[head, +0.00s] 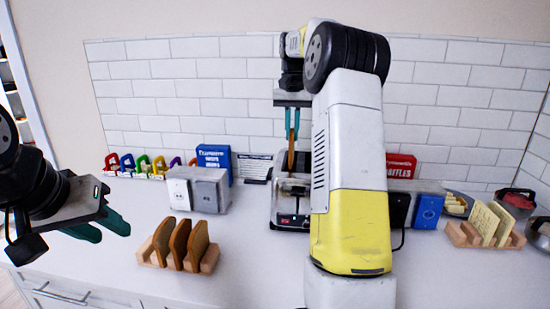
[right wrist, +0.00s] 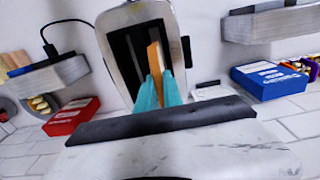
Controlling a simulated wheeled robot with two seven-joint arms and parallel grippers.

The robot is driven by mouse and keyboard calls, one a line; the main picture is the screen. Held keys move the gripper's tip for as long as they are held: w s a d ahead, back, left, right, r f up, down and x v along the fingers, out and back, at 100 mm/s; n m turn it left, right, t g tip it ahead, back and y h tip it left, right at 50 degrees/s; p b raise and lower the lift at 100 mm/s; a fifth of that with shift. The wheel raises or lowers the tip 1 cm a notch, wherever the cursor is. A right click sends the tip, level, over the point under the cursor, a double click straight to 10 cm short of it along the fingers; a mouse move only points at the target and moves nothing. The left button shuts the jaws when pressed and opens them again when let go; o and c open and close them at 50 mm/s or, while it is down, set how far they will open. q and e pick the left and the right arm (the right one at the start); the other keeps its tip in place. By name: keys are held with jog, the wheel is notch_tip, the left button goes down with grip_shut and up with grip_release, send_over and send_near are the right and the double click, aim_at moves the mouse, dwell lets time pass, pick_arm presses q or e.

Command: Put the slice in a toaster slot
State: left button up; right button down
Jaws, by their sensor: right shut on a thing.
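The toaster (head: 291,222) stands on the counter, partly hidden behind my right arm. In the right wrist view the toaster (right wrist: 122,83) shows two dark slots in its top. My right gripper (head: 292,130) is above the toaster, pointing down, shut on a brown slice (head: 291,158). In the right wrist view the teal fingers grip the slice (right wrist: 157,55) edge-on over the slot on the right of that picture. I cannot tell whether its lower edge is inside the slot. My left gripper (head: 103,227) is open and empty, left of a wooden rack (head: 150,259) with brown slices.
A grey box with sockets (head: 197,190) stands left of the toaster, with a blue box (head: 214,158) behind. A red waffles box (head: 402,166) is behind my right arm. A rack of pale slices (head: 489,226) is at the right.

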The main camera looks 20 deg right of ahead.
aim_at(292, 150)
jog(key=shift+f, duration=3)
jog(key=shift+f, duration=0.1)
jog(key=c, duration=1.5)
grip_release()
